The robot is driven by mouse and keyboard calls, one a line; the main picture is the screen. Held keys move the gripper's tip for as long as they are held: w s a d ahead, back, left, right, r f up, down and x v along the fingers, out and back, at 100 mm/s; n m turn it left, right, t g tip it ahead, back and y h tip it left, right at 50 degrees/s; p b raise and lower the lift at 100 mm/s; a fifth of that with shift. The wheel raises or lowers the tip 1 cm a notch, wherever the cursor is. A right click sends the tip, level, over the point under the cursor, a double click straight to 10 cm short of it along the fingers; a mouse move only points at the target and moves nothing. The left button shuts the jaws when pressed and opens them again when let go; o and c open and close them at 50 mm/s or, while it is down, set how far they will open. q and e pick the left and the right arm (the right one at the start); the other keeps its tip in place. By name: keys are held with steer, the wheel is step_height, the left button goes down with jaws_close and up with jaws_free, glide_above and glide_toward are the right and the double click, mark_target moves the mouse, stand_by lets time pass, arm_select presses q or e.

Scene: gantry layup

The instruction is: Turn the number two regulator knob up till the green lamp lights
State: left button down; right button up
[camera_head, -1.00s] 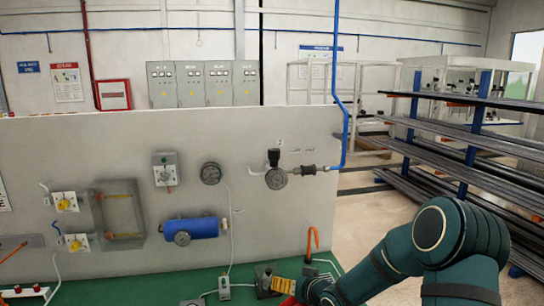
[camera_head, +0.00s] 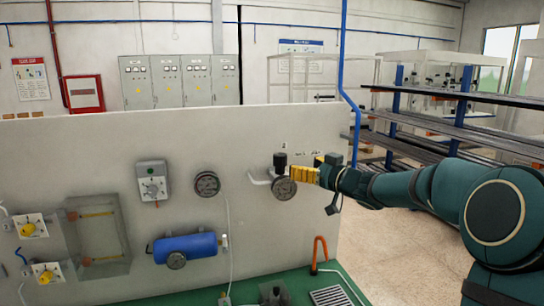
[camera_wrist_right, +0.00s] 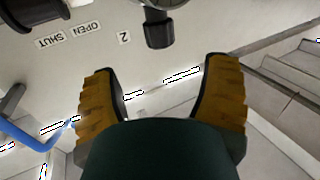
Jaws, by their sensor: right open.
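The number two regulator has a black knob (camera_head: 280,160) on top and a round gauge (camera_head: 285,189) below, on the grey panel. In the right wrist view the black knob (camera_wrist_right: 159,32) appears upside down beside the "2" label (camera_wrist_right: 123,38). My right gripper (camera_head: 314,168) is just right of the regulator in the head view. In the right wrist view my gripper (camera_wrist_right: 163,65) is open and empty, its yellow fingers spread either side of the knob's line. The knob lies beyond the fingertips, apart from them. My left gripper is not in view.
A blue pipe (camera_head: 346,90) runs down close to my right gripper. "OPEN" and "SHUT" labels (camera_wrist_right: 70,36) show on the panel. A blue cylinder (camera_head: 186,247), another gauge (camera_head: 207,184) and a dial box (camera_head: 153,181) lie left. An orange hook (camera_head: 320,252) stands below.

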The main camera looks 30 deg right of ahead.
mark_target(276, 157)
steer(key=w, duration=0.4)
steer(key=w+a, duration=0.1)
steer(key=w, duration=0.3)
steer(key=w+a+p, duration=0.1)
steer(key=w, duration=0.3)
steer(key=shift+a, duration=0.1)
steer(key=shift+w, duration=0.1)
jaws_close()
steer(key=shift+f, duration=0.1)
